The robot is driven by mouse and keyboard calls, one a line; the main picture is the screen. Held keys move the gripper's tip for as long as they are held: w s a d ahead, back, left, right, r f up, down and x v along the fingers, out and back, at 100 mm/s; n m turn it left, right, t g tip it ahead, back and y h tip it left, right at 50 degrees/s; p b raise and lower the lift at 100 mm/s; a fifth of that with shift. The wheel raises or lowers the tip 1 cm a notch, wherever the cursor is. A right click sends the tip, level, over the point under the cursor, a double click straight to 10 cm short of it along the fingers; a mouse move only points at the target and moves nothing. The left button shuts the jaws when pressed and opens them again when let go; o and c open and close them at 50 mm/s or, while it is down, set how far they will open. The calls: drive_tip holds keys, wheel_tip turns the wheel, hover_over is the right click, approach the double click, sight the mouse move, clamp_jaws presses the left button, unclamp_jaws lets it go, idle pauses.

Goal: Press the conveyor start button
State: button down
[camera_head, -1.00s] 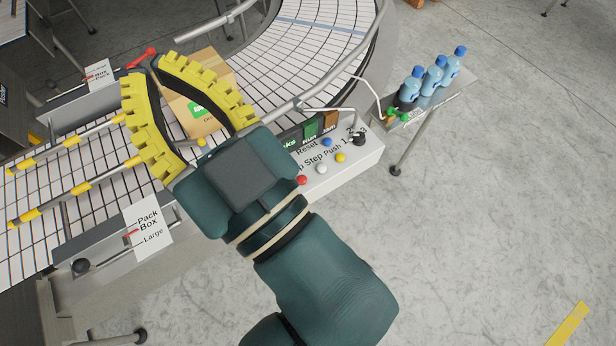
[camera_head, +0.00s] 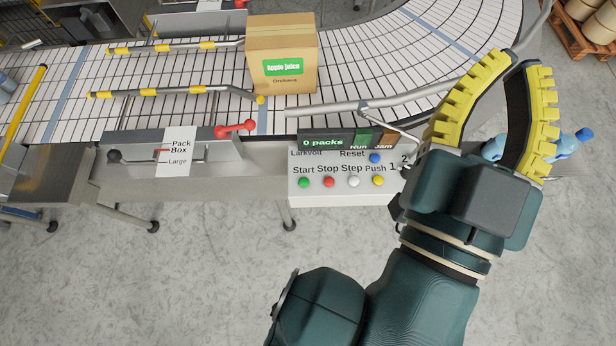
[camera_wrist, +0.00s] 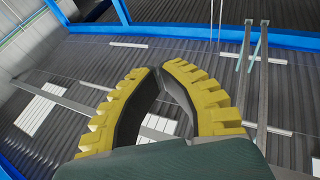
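The green Start button (camera_head: 304,182) sits at the left end of the row on the white control panel (camera_head: 345,200), under the printed word Start. A red Stop button (camera_head: 329,182), a white Step button (camera_head: 354,181) and a yellow Push button (camera_head: 379,181) follow to its right. A blue Reset button (camera_head: 375,158) is above the yellow one. My gripper (camera_head: 519,59) is to the right of the panel, apart from the Start button, its yellow fingers pointing up in the picture. The wrist view shows the fingertips (camera_wrist: 160,68) close together with nothing between them.
An apple juice box (camera_head: 282,80) stands on the conveyor (camera_head: 190,80). A display reading 0 packs (camera_head: 325,142) and a metal rail (camera_head: 390,100) are behind the buttons. A red-handled lever (camera_head: 235,129) is left of the panel. Blue bottles (camera_head: 565,145) are partly hidden behind my gripper. Floor in front is clear.

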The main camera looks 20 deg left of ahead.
drive_tip(key=w+a+f+n+g+y, duration=0.2)
drive_tip(key=w+a+f+n+g, duration=0.15)
drive_tip(key=f, duration=0.45)
drive_tip(key=n+g+y+b, duration=0.1)
drive_tip(key=n+g+y, duration=0.3)
drive_tip(key=n+g, duration=0.8)
hover_over(305, 179)
wheel_tip(305, 179, down, 29)
drive_tip(key=shift+f+n+t, duration=0.1)
drive_tip(key=shift+n+t, duration=0.35)
drive_tip(key=shift+f, duration=0.1)
wheel_tip(305, 179, down, 8)
drive_tip(key=b, duration=0.7)
drive_tip(key=shift+b, duration=0.3)
drive_tip(key=shift+f, duration=0.3)
drive_tip(key=shift+f, duration=0.15)
